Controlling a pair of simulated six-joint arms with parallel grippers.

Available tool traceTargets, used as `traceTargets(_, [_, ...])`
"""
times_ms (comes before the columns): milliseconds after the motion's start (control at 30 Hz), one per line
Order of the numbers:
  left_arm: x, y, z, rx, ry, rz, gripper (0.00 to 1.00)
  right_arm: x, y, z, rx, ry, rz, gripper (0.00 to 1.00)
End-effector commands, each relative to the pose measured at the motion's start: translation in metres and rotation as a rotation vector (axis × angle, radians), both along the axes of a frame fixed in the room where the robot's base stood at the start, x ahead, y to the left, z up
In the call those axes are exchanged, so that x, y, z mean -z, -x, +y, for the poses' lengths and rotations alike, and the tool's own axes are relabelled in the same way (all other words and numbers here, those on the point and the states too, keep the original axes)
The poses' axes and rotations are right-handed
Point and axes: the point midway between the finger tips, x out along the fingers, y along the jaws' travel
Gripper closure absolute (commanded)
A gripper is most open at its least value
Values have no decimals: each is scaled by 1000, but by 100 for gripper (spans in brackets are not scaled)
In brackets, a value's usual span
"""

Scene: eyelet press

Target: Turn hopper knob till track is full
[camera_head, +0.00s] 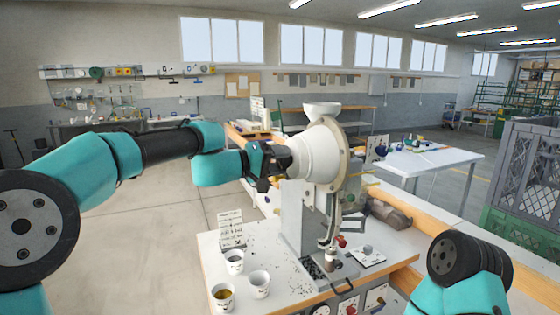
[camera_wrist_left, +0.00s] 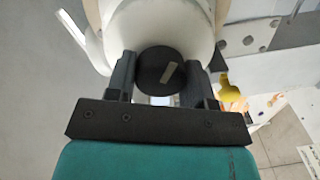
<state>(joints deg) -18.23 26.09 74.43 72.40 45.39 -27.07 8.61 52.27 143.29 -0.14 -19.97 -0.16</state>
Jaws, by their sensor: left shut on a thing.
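The cream-white hopper (camera_head: 318,150) sits on top of the grey eyelet press (camera_head: 297,215), with a white funnel (camera_head: 321,110) above it. My left gripper (camera_head: 277,162) reaches in from the left and is shut on the hopper's knob. In the left wrist view the dark round knob (camera_wrist_left: 160,72) with a pale mark on its face lies between the two fingers (camera_wrist_left: 158,80). The track (camera_head: 332,215) runs down the front of the press; I cannot tell how full it is. My right arm shows at the lower right; its gripper is out of view.
Several paper cups (camera_head: 234,262) stand on the bench (camera_head: 215,255) at the press's left, near a small printed card (camera_head: 230,228). A grey crate (camera_head: 525,170) stands at the right.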

Motion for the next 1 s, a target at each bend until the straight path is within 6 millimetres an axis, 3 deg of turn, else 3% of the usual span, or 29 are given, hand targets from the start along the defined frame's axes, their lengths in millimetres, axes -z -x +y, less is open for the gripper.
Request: traceTargets(1000, [1,1,0,1,-377,-887,75,0,0,0,0,0,0,57])
